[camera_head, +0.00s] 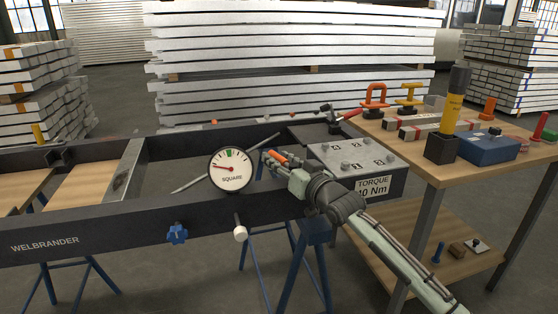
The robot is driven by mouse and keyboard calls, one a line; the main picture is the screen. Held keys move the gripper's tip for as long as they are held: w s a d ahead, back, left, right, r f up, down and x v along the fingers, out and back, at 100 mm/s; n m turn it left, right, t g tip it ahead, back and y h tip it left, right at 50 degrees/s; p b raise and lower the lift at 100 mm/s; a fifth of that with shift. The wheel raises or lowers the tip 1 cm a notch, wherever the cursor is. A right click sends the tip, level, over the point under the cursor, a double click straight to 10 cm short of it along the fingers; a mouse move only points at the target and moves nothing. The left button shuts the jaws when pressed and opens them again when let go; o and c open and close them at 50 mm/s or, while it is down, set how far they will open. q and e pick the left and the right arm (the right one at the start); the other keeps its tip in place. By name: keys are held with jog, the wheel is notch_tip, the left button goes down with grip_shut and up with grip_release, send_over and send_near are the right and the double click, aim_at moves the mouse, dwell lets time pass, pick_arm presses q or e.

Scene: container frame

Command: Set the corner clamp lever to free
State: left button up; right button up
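A dark clamp (330,116) sits at the far right corner of the black frame (100,233). Its lever has a red handle (351,114) pointing right and slightly up. I cannot read a setting on it. My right gripper (268,162) reaches in from the lower right, over the frame beside the dial. It is nearer to me than the clamp, to its lower left, and apart from it. An orange piece (279,157) shows at its fingers; I cannot tell whether it is held. My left gripper is out of view.
A round SQUARE dial (231,170) stands at the frame's near side. A blue knob (177,233) and a white knob (240,233) are on the front rail. A torque block (355,155) is right of my gripper. A wooden workbench (445,165) with tools stands at right.

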jog(key=shift+s+d, duration=0.2)
jog(key=v, duration=1.1)
jog(key=shift+s, duration=0.2)
jog(key=shift+d, duration=0.15)
